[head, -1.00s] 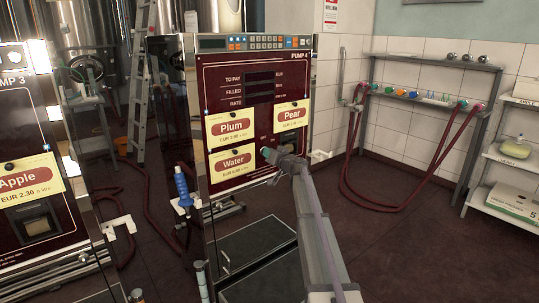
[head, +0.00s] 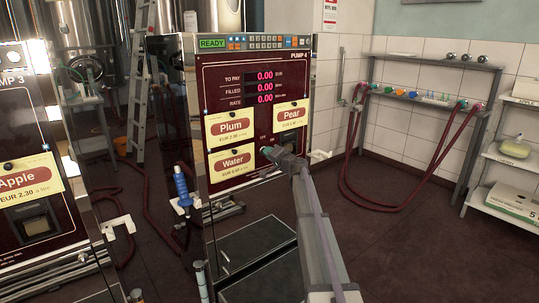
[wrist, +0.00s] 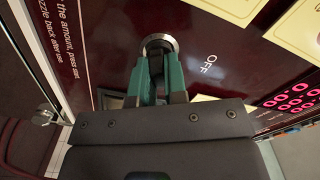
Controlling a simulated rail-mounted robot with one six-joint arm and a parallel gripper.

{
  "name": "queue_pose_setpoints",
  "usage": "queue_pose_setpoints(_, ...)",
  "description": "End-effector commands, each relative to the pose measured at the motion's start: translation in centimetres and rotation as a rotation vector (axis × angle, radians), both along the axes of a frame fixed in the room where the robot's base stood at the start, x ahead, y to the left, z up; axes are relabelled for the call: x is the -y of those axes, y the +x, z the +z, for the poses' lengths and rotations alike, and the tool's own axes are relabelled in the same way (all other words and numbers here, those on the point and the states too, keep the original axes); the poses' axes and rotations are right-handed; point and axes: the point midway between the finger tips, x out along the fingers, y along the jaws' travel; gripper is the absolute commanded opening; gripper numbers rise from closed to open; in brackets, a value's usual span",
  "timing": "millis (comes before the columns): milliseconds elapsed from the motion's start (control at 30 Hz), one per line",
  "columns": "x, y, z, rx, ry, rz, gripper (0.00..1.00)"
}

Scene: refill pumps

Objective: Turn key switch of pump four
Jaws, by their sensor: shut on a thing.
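Pump four (head: 250,70) stands in the middle of the head view. Its strip reads READY in green, and its three displays (head: 265,87) show red 0.00 figures. My gripper (head: 268,151) is at the lower part of its maroon panel. In the wrist view, my gripper's green fingers (wrist: 158,75) are shut on the key switch, inside a round metal collar (wrist: 159,42) on the panel. The key itself is mostly hidden between the fingers. An OFF label (wrist: 210,63) is printed to the right of the collar there.
Yellow Plum (head: 230,128), Water (head: 232,165) and Pear (head: 292,115) cards hang on the panel close to my gripper. Pump three (head: 40,190) stands at the left. A rack with red hoses (head: 385,205) is at the right. The floor between is clear.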

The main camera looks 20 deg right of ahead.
Motion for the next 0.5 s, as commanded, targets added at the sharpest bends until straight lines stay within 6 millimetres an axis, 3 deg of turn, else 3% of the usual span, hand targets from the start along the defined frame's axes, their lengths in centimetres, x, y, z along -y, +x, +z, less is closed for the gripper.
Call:
queue_pose_setpoints(400,-0.07,-0.05,-0.03,-0.002,0.009,0.001,0.00)
queue_pose_setpoints(433,-0.07,-0.05,-0.02,-0.002,0.009,0.001,0.15)
queue_pose_setpoints(500,-0.07,-0.05,-0.02,-0.003,0.009,0.001,0.21)
